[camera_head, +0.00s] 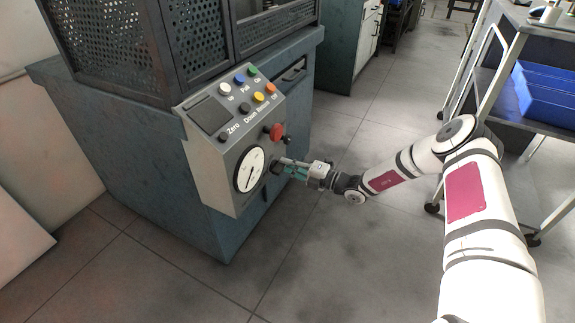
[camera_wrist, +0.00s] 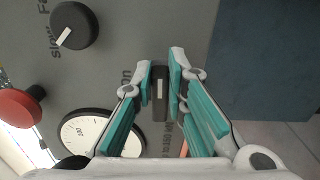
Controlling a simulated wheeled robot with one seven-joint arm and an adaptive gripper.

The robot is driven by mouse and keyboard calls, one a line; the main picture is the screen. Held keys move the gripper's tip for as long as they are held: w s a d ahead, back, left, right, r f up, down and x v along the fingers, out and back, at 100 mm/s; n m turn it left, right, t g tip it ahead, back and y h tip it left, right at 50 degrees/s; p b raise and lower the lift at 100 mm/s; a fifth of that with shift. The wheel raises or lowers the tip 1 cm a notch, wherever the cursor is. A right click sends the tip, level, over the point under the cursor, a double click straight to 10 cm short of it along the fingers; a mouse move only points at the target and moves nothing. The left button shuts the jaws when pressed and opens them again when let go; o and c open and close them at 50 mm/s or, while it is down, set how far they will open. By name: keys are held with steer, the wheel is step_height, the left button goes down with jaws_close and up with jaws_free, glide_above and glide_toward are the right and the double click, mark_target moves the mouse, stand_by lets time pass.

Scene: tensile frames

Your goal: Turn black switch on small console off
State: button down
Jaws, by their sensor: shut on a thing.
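The small console (camera_head: 214,150) is a grey sloped box on the front of a blue-grey machine cabinet. Its black switch (camera_wrist: 160,105), a narrow knob with a pale line, shows in the wrist view between my fingertips. My gripper (camera_head: 281,164) reaches the console's front face from the right, beside the round white dial (camera_head: 249,169). In the wrist view my gripper (camera_wrist: 161,78) has its teal-padded fingers shut on the switch, one on each side. Lettering by the switch is partly hidden by the fingers.
A red mushroom button (camera_head: 276,131) and a round black knob (camera_wrist: 73,26) sit on the same panel, close to my gripper. Coloured buttons (camera_head: 258,97) line the console's top. A wheeled trolley with a blue bin (camera_head: 546,97) stands right. Floor in front is clear.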

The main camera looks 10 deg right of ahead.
steer(key=shift+f+m, duration=0.2)
steer(key=shift+m, duration=0.3)
steer(key=c, duration=1.6)
jaws_free()
steer(key=shift+d, duration=0.1)
steer(key=v, duration=1.2)
